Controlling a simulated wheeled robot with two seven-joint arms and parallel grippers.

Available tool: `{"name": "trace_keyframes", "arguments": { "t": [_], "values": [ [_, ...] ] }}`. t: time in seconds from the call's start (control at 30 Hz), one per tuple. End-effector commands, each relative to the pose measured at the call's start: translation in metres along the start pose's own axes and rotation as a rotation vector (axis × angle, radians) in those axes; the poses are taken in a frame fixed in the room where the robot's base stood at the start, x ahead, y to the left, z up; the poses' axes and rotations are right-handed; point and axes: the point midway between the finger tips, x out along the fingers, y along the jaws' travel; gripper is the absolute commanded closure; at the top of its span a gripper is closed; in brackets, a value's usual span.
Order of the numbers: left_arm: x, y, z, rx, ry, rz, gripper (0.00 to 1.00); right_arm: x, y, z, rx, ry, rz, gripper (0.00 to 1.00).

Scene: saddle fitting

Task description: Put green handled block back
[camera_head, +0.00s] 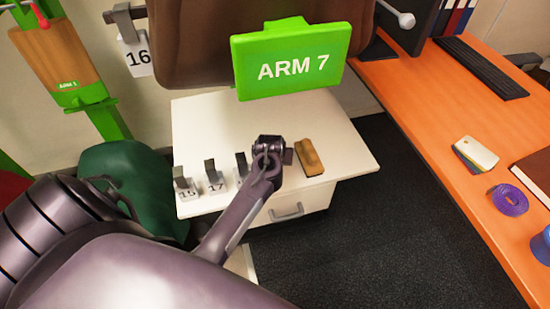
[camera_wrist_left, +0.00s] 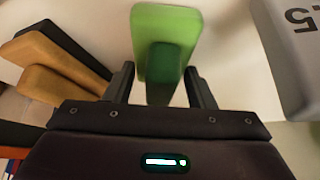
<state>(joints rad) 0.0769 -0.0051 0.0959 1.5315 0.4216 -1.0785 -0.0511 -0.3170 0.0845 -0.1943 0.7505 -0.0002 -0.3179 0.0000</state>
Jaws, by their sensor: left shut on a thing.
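The green handled block (camera_wrist_left: 150,30) shows in the left wrist view as a light green plate with a darker green handle (camera_wrist_left: 165,72). The handle sits between the two fingers of my left gripper (camera_wrist_left: 160,85), which is shut on it. In the head view my left gripper (camera_head: 270,158) is over the white cabinet top (camera_head: 215,125), and it hides the block there. I cannot tell whether the block touches the cabinet top. My right gripper is not in view.
A tan block (camera_head: 309,157) lies just right of my left gripper. Numbered blocks with grey handles, 15 (camera_head: 187,190) and 17 (camera_head: 213,180), stand left of it. The green ARM 7 sign (camera_head: 290,62) hangs above the back. An orange desk (camera_head: 420,110) stands right.

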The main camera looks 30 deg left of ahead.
Motion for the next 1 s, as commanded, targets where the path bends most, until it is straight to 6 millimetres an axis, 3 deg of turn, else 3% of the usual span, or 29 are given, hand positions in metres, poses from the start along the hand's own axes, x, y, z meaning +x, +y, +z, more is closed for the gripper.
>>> {"name": "trace_keyframes", "arguments": {
  "t": [0.27, 0.3, 0.43, 0.77, 0.9, 1.0],
  "values": [
    [0.005, 0.001, 0.003, 0.001, -0.001, 0.001, 0.69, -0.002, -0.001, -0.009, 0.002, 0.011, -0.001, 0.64],
    [0.005, 0.001, 0.004, 0.001, -0.002, 0.001, 0.45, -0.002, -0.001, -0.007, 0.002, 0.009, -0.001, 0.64],
    [0.005, 0.001, 0.003, 0.001, -0.001, 0.001, 0.29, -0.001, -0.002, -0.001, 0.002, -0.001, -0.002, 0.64],
    [0.001, 0.000, 0.002, 0.001, 0.001, 0.001, 0.29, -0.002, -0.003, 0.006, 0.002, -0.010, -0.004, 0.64],
    [-0.017, 0.000, 0.001, 0.003, 0.002, 0.000, 0.29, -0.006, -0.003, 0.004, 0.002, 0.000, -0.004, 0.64],
    [-0.038, 0.000, 0.001, 0.004, 0.003, 0.000, 0.29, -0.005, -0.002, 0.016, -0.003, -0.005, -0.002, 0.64]
  ]
}}
